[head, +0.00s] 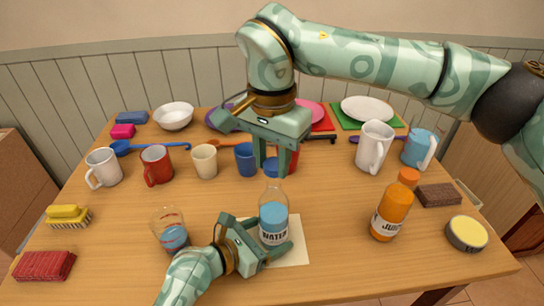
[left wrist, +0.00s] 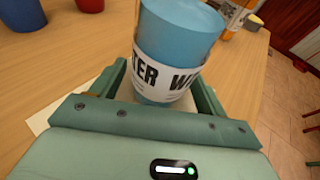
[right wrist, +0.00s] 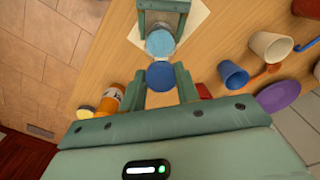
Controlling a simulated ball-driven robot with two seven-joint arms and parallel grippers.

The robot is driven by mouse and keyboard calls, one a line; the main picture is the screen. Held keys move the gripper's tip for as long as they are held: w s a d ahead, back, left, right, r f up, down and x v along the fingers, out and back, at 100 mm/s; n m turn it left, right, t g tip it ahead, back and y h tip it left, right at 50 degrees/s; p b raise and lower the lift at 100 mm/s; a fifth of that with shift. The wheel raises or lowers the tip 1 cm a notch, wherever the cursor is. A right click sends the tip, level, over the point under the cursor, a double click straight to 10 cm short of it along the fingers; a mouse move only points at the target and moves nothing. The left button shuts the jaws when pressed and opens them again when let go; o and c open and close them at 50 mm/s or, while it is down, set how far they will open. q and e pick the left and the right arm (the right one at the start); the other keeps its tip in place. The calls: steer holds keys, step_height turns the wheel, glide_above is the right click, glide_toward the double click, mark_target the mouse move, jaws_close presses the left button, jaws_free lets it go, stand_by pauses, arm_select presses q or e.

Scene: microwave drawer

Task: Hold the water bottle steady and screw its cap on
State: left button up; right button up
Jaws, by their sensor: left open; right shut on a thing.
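The water bottle (head: 273,222), clear with blue water and a white WATER label, stands upright on a pale square mat (head: 297,252). My left gripper (head: 260,237) is open, with its fingers on either side of the bottle's lower body; the bottle also shows between them in the left wrist view (left wrist: 178,48). My right gripper (head: 272,160) points down above the bottle and is shut on the blue cap (head: 275,168). In the right wrist view the cap (right wrist: 160,76) sits between the fingertips, with the bottle (right wrist: 160,43) beyond. I cannot tell whether cap and neck touch.
An orange juice bottle (head: 391,212) stands to the right, with a round yellow-topped tin (head: 466,233) beyond it. A glass of water (head: 170,232) stands near my left arm. Several mugs and cups, including a blue cup (head: 246,159), stand behind. Bare table lies between the water and juice bottles.

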arm_select(q)
steer(key=shift+d, duration=0.15)
steer(key=shift+c, duration=0.3)
steer(key=c, duration=0.5)
steer(key=shift+c, duration=0.2)
stand_by(0.4)
